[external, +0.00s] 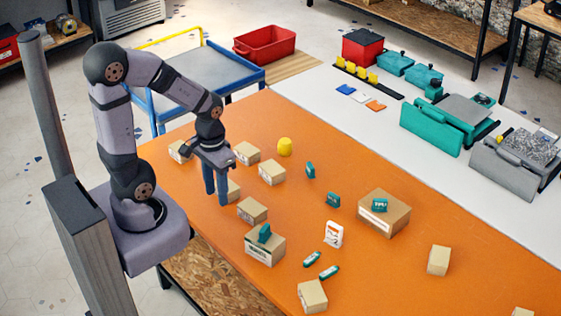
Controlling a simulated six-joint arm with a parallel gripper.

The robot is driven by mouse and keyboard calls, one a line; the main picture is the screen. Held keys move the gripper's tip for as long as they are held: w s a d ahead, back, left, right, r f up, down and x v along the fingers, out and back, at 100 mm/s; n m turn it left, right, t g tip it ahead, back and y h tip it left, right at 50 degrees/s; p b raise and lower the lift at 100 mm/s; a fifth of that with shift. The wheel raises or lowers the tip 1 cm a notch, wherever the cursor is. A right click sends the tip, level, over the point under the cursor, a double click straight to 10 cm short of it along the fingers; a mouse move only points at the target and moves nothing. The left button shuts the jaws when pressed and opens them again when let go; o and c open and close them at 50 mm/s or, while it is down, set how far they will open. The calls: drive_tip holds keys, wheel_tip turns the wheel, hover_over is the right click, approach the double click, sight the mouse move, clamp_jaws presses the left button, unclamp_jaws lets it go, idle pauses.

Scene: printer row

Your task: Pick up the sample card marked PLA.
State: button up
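My gripper (217,197) points down over the left part of the orange table, with its two blue fingers apart and nothing seen between them. Several small teal cards are on the table and boxes. One teal card (380,205) on a large cardboard box seems to read TPU. Other teal cards stand at mid-table (310,170), to its right (333,199), and on a carton (264,233). Two more teal cards (312,259) (330,272) lie near the front. Their markings are too small to read, so I cannot tell which is PLA. All are right of my gripper.
Small cardboard boxes (252,210) surround my gripper, one partly hidden behind its fingers. A yellow cylinder (285,146) and a white holder (333,234) stand on the orange table (410,170). Teal and grey machines (431,127) line the white strip behind.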

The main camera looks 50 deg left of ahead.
wheel_tip(320, 180, up, 5)
drive_tip(key=n+t+h+b, duration=0.3)
drive_tip(key=n+h+b, duration=1.1)
drive_tip(key=n, duration=0.6)
hover_over(342, 232)
drive_tip(key=s+a, duration=0.2)
drive_tip(key=a, duration=0.4)
drive_tip(key=f, duration=2.2)
drive_tip(key=shift+w+d+f, duration=0.1)
drive_tip(key=shift+w+d, duration=0.15)
drive_tip(key=shift+w, duration=0.05)
drive_tip(key=shift+f, duration=0.5)
drive_tip(key=shift+p+x, duration=0.85)
drive_tip(key=shift+x, duration=0.65)
drive_tip(key=shift+p+x, duration=0.85)
drive_tip(key=shift+x, duration=1.35)
drive_tip(key=shift+f, duration=0.1)
drive_tip(key=shift+a, duration=0.1)
drive_tip(key=shift+c, duration=0.3)
clamp_jaws()
